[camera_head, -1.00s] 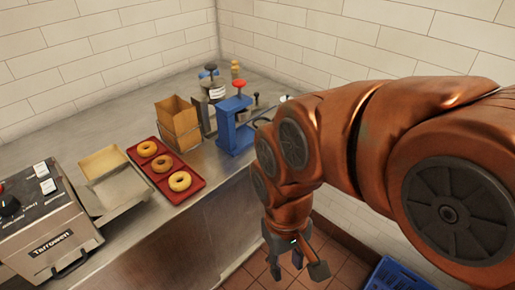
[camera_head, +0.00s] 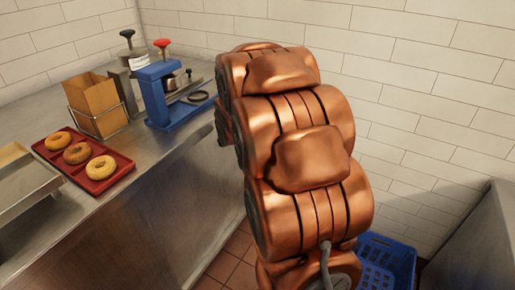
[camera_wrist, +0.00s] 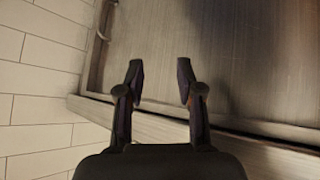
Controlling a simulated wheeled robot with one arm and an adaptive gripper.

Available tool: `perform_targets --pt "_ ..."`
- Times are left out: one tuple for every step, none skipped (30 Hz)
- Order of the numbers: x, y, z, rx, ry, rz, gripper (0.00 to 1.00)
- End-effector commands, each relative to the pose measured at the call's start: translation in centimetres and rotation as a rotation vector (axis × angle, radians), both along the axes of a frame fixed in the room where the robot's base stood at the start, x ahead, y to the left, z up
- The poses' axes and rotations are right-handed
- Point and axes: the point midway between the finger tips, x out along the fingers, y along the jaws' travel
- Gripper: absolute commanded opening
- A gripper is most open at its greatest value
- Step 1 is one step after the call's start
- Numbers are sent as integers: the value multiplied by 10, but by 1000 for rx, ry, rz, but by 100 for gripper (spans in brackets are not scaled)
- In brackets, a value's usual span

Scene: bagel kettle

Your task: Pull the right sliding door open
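In the wrist view, my gripper (camera_wrist: 158,82) is open, with an empty gap between its two dark fingers. Ahead of it is a brushed metal panel (camera_wrist: 155,45), which looks like a door face, with a shadow on its right part. A thin curved metal bar, perhaps a handle (camera_wrist: 104,20), shows at the upper left of the panel. The fingers appear apart from both. A metal ledge or frame (camera_wrist: 155,122) runs below the panel. In the head view my copper arm hides the gripper, and I cannot make out the right sliding door there.
A steel counter (camera_head: 150,200) at left holds a red tray of bagels (camera_head: 120,170), a cardboard box (camera_head: 92,98) and a blue press (camera_head: 160,95). A blue crate (camera_head: 385,262) is on the floor behind my arm. A grey metal unit (camera_head: 480,240) stands at right.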

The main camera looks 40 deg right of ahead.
Motion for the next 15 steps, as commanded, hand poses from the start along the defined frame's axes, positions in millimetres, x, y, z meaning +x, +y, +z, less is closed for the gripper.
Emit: perform_targets --pt "11 -21 -29 -14 -40 -10 37" --pt "18 -32 -34 -26 -73 -9 37" --pt "27 -46 -44 -39 -112 -10 37" --pt "33 -57 -51 -48 -140 -10 37" --pt "39 -67 -57 -59 -172 -9 37" --pt "45 -81 -67 -69 -210 -9 37" --pt "50 -91 -75 -77 -240 -7 37" --pt "54 -100 -83 -85 -267 -6 37" --pt "59 -113 -91 -97 -310 -4 37" --pt "62 -122 -99 -104 -338 -1 37" --pt "65 -131 -107 -112 -368 1 37" --pt "68 -144 -114 -124 -412 5 37" --pt "69 -152 -122 -131 -440 8 37" --pt "71 -161 -129 -136 -473 10 37" --pt "71 -171 -138 -145 -511 12 37"
